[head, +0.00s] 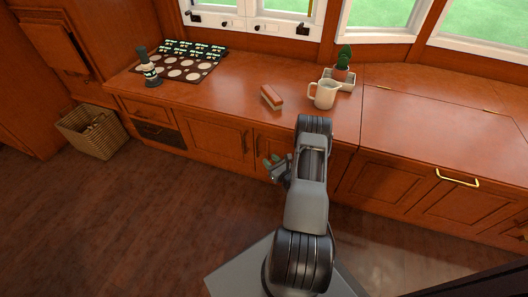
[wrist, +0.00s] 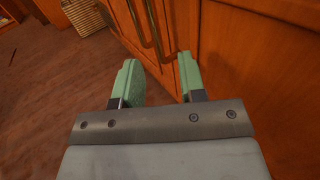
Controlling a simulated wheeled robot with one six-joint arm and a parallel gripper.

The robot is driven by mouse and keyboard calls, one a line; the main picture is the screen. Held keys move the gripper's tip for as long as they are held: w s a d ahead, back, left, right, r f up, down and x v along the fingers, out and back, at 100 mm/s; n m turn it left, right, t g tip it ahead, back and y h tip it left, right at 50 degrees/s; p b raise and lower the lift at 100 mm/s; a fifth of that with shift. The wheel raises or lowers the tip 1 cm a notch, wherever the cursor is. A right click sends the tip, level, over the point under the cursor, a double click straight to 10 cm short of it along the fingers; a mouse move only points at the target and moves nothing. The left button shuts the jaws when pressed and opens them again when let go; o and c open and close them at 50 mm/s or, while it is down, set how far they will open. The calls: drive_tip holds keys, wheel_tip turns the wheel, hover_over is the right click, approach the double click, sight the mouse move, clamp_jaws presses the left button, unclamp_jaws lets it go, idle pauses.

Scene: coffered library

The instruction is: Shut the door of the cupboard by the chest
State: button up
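The wooden cupboard under the counter has a left door (head: 213,140) and a right door (head: 275,147), each with a dark upright handle near their meeting edges. Both look flush or nearly so; I cannot tell whether either stands slightly ajar, and my arm hides part of the right one. The handles (wrist: 152,28) also show in the wrist view, just beyond my fingers. My gripper (head: 273,162) is open and empty, its green fingertips (wrist: 158,72) apart in front of the doors. The chest (head: 440,130), with a hinged lid and brass handle, adjoins on the right.
A wicker basket (head: 92,132) stands on the floor at left. On the counter (head: 225,95) are a sponge-like block (head: 271,97), a mug (head: 323,94), a potted cactus (head: 343,66) and a dark board (head: 182,68). The floor before the doors is clear.

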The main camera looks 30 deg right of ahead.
drive_tip(key=shift+s+p, duration=0.3)
drive_tip(key=shift+s, duration=1.65)
drive_tip(key=w+a+r+n+g+y+p, duration=0.2)
drive_tip(key=a+r+n+y+p, duration=0.25)
drive_tip(key=r, duration=0.55)
drive_tip(key=w+a+r+n+g+y+p, duration=0.25)
drive_tip(key=a+r+n+y, duration=0.3)
drive_tip(key=r, duration=0.45)
drive_tip(key=s+a+r+n+g+y+p, duration=0.1)
drive_tip(key=s+a+r+n+g+p, duration=0.1)
drive_tip(key=a+r+n+g+p, duration=0.45)
drive_tip(key=s+a+r+n+g+y+p, duration=0.25)
drive_tip(key=a+r, duration=0.25)
drive_tip(key=r, duration=0.5)
drive_tip(key=s+r+n+h+p, duration=0.4)
drive_tip(key=r+n+p, duration=0.1)
drive_tip(key=r, duration=0.4)
drive_tip(key=s+a+r+n+h+p, duration=0.1)
drive_tip(key=s+r+n+h+p, duration=0.3)
drive_tip(key=r, duration=0.6)
drive_tip(key=s+a+r+n+g+h+p, duration=0.1)
drive_tip(key=s+r+n+h+p, duration=0.4)
drive_tip(key=r, duration=0.5)
drive_tip(key=n+h+p, duration=0.1)
drive_tip(key=n+p, duration=0.1)
drive_tip(key=shift+r+p, duration=0.15)
drive_tip(key=shift+p, duration=0.25)
